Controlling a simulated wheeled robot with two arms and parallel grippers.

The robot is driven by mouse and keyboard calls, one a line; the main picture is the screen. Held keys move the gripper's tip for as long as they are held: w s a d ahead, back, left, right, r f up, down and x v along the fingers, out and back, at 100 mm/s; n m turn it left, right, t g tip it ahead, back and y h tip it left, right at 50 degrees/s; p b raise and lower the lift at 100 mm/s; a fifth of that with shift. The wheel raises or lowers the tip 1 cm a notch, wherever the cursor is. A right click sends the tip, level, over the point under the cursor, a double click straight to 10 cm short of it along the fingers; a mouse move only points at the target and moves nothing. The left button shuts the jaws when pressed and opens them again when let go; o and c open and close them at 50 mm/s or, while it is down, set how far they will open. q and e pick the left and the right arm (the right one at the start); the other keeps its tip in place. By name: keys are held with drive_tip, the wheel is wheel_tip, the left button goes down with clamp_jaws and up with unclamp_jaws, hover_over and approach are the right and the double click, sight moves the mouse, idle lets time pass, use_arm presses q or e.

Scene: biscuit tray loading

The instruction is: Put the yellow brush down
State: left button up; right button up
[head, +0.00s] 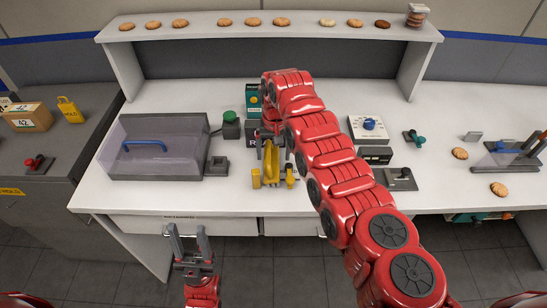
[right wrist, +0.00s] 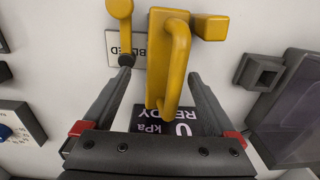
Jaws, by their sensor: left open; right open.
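The yellow brush (right wrist: 176,50), seen as a long yellow piece with a raised loop grip, lies between the spread fingers of my right gripper (right wrist: 160,76) in the right wrist view. Gaps show on both sides of it. In the head view the brush (head: 272,168) is near the counter's front edge, below the right gripper (head: 271,150), partly hidden by it. A yellow block (head: 256,178) and a yellow lever with a dark end (right wrist: 121,20) flank it. My left gripper (head: 188,234) is open and empty in front of the counter.
A clear-lidded box (head: 150,165) with a blue handle stands left. Biscuits line the raised shelf (head: 220,35). Bare white counter (head: 440,165) shows at right.

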sight(274, 161)
wheel_tip(274, 161, up, 10)
drive_tip(key=b, duration=0.3)
drive_tip(key=shift+d, duration=0.15)
